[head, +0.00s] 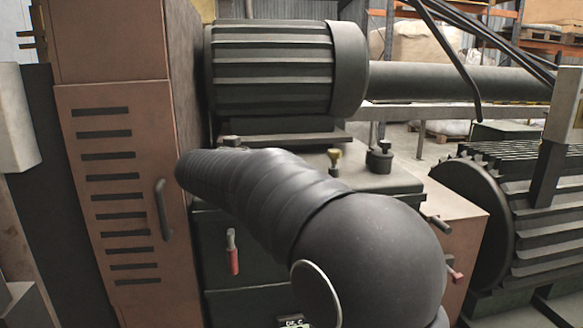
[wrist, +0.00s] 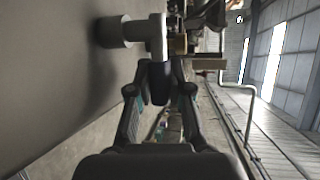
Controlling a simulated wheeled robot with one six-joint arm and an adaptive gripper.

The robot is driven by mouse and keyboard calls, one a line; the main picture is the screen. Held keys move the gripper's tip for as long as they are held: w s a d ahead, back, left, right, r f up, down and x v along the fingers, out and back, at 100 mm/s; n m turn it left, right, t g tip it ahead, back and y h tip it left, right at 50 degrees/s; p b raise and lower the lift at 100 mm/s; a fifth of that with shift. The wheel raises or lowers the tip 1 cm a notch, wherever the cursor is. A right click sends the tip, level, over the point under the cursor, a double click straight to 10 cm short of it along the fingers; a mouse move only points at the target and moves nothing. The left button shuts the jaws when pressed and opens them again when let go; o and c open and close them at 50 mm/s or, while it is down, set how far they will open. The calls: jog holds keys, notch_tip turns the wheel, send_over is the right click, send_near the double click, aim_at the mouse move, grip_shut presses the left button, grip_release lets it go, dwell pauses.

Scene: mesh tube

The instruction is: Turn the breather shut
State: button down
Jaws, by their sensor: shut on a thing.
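My gripper (wrist: 160,75) shows in the wrist view, with its two fingers closed on a small dark rounded piece (wrist: 158,88), which I take to be the breather's handle. The piece is upright between the fingertips and touches both. A pale grey fitting (wrist: 156,36) with a stubby round end (wrist: 114,32) stands just beyond it, close to a large grey surface. Whether these parts are joined is hard to tell. In the head view my dark arm hides the gripper and what it holds.
A brown slatted cabinet (head: 125,200) with a handle stands left. A ribbed motor (head: 270,68) is behind my arm. A brass fitting (head: 334,158), a dark knobbed fitting (head: 380,157) and a red-handled lever (head: 233,252) are close around it. A finned drum (head: 535,205) stands right.

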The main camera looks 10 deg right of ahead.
jog(key=c, duration=1.1)
grip_release()
jog(key=shift+o, duration=0.2)
jog(key=v, duration=0.7)
jog(key=shift+s+a, duration=0.15)
jog(key=shift+a, duration=0.1)
